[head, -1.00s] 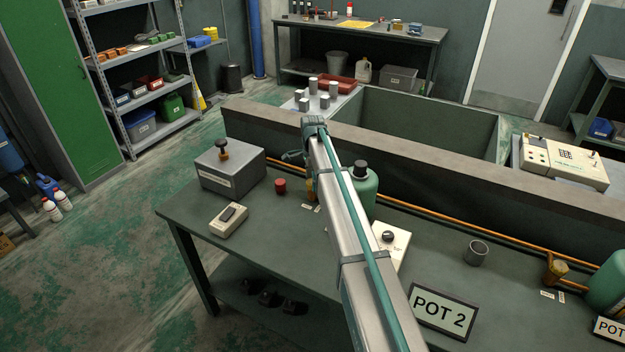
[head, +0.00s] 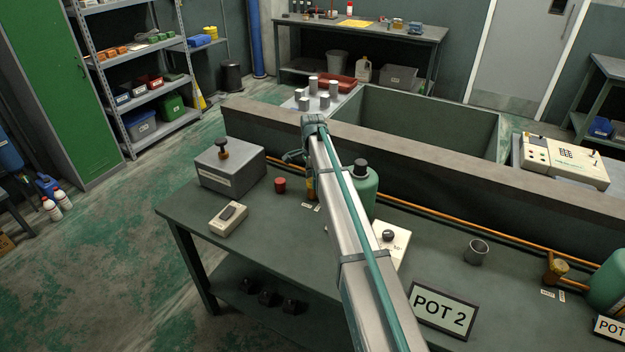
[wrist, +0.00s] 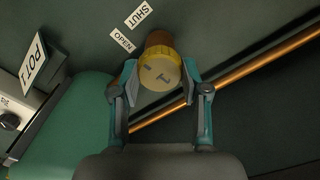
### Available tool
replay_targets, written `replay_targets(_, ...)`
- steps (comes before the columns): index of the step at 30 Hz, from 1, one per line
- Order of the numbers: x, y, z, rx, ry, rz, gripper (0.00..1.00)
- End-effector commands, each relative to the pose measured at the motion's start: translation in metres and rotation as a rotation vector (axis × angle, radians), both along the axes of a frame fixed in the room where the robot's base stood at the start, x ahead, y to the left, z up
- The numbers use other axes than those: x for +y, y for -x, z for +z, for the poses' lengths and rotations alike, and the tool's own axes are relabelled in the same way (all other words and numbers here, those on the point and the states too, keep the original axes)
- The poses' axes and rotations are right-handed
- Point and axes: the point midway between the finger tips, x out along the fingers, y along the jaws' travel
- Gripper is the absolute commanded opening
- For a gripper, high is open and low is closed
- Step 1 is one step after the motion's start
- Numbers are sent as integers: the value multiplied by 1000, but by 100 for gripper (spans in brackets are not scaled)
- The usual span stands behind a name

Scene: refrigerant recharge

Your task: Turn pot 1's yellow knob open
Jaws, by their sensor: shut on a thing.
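In the wrist view the yellow knob (wrist: 160,70) sits on a brown valve body on the orange pipe. My gripper (wrist: 159,85) has a finger on each side of it and is shut on its rim. Dark marks show on the knob's face. An OPEN label (wrist: 122,40) and a SHUT label (wrist: 138,14) lie beside the valve. The POT 1 sign (wrist: 34,63) and the green pot (wrist: 80,115) are at the left. In the head view the green pot (head: 366,186) and the knob (head: 311,188) are partly hidden by my arm.
On the bench stand a grey box with a black knob (head: 228,170), a red cap (head: 280,185), a beige device (head: 229,218), a metal cup (head: 476,251) and the POT 2 sign (head: 443,310). The orange pipe (head: 470,232) runs along the back ledge.

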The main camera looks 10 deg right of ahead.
Motion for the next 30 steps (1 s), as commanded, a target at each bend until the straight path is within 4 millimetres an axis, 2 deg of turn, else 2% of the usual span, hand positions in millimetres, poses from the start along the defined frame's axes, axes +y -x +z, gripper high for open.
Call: replay_targets(30, 0, 0, 0, 0, 0, 931, 11)
